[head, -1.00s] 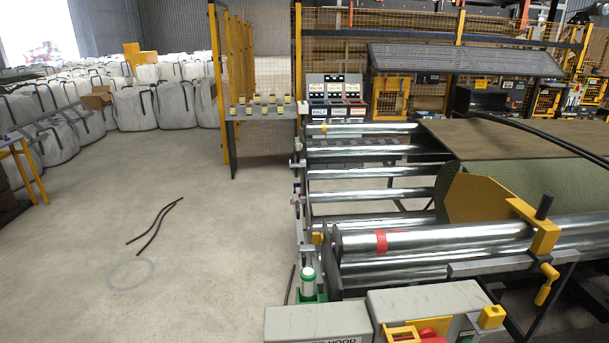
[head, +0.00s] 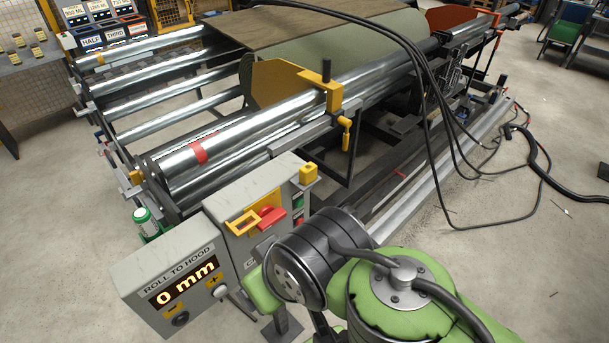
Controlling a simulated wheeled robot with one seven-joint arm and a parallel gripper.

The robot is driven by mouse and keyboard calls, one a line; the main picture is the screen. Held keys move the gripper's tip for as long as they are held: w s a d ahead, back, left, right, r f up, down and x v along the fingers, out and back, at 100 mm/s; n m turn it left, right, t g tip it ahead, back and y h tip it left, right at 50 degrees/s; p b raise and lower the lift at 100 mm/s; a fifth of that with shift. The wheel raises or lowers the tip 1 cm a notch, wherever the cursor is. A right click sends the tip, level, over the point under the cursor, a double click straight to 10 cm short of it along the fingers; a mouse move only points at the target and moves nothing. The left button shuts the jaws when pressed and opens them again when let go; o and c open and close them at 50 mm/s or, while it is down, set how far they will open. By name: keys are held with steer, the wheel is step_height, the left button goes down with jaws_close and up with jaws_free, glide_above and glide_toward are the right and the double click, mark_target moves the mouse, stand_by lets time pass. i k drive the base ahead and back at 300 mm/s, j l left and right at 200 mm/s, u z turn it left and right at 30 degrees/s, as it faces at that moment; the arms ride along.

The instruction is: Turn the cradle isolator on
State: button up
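A red switch handle (head: 270,218) sits on a yellow plate (head: 243,222) on the upper face of a grey control box (head: 235,245). It looks like the cradle isolator, though the box's lettering is mostly hidden behind my arm, so I cannot read it. The handle points toward the right; I see no readable on or off mark. My green and black arm covers the lower right of the box. My gripper is not visible.
A grey display box (head: 165,280) reading "ROLL TO HOOD 0 mm" stands left of the control box. Steel rollers (head: 215,150) lie behind, with a yellow clamp (head: 333,95). Black hoses (head: 425,110) hang at right. Open concrete floor (head: 530,240) lies right.

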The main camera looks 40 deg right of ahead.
mark_target(270, 216)
steer(key=k+u, duration=0.15)
steer(key=u, duration=0.2)
steer(key=k+u, duration=0.15)
steer(key=u, duration=0.2)
steer(key=k+j+u, duration=0.15)
steer(key=u, duration=0.2)
